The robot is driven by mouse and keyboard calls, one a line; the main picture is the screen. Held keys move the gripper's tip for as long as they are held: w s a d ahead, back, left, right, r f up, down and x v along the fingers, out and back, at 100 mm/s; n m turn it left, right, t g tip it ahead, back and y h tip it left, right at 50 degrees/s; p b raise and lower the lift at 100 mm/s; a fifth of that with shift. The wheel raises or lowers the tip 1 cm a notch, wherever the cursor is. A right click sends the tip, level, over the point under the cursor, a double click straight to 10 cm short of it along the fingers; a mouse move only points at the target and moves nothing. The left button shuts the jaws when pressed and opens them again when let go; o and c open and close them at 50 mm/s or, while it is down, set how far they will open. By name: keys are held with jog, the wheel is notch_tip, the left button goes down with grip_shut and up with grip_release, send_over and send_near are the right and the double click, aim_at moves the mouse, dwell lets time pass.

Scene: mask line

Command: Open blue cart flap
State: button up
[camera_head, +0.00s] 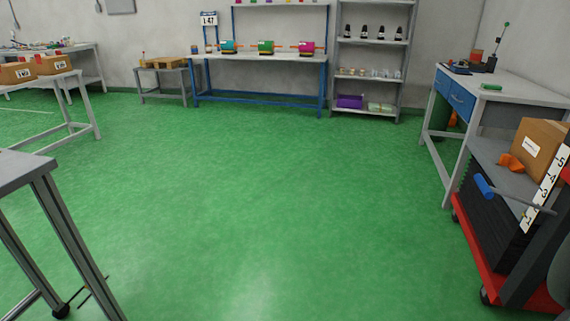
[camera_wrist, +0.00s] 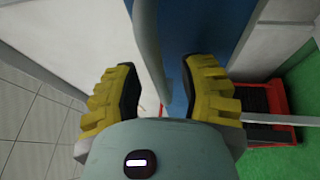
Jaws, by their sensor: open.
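In the wrist view, my gripper (camera_wrist: 160,82) is open, with one yellow and black finger on each side. A blue panel (camera_wrist: 192,35) is ahead of it, probably the blue cart flap. A grey curved bar (camera_wrist: 147,45) comes down from the top edge into the space between the fingers. I cannot tell whether either finger touches it. The panel's lower part is hidden behind my gripper. In the head view, a cart (camera_head: 482,258) with a red base and dark side stands at the right edge; no blue flap is clear on it. My gripper is outside this view.
A brown box (camera_head: 537,148) and an orange item (camera_head: 511,163) are on the cart. A bench with blue drawers (camera_head: 455,94) stands behind it. A grey table (camera_head: 25,168) is at near left. The green floor (camera_head: 250,190) between is clear. A red-edged black object (camera_wrist: 265,115) is right of my gripper.

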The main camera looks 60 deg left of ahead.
jog(key=shift+o, duration=0.3)
grip_shut()
dwell(0.4)
